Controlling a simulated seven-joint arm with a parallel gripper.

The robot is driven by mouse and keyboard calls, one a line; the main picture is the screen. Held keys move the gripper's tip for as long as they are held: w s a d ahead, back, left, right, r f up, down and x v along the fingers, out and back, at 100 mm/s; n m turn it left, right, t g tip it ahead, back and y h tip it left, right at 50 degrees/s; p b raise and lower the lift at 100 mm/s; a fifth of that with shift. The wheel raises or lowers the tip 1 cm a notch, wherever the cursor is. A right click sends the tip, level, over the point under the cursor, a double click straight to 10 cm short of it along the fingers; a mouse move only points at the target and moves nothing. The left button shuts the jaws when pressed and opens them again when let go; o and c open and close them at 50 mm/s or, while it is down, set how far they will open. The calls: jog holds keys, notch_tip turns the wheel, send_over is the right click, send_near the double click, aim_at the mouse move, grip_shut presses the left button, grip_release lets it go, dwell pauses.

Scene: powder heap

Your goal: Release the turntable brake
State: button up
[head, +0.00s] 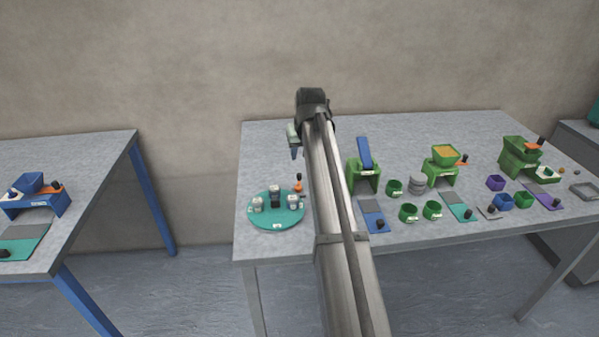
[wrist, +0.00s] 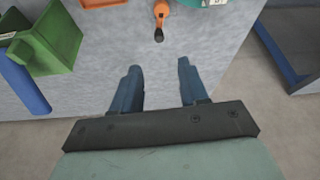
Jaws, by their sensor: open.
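The turntable (head: 277,223) is a round teal disc on the middle table, with several small grey and dark containers on it. A sliver of its edge shows at the top of the wrist view (wrist: 192,4). The brake lever (head: 298,183) is orange, beside the far right rim of the disc. In the wrist view the lever (wrist: 161,10) has a black tip and lies ahead of the gap between my fingers. My gripper (head: 294,153) is open and empty above the table, beyond the lever in the head view. It does not touch the lever (wrist: 160,85).
A green stand with a blue chute (head: 364,152) is right of my arm; the stand shows at left in the wrist view (wrist: 50,38). Green cups (head: 408,212) and more stands crowd the table's right side. Bare tabletop lies behind the turntable. Another table (head: 85,165) stands left.

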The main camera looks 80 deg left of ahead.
aim_at(299, 174)
jog(key=x, duration=1.1)
jog(key=shift+f, duration=0.2)
jog(key=shift+c, duration=0.2)
grip_shut()
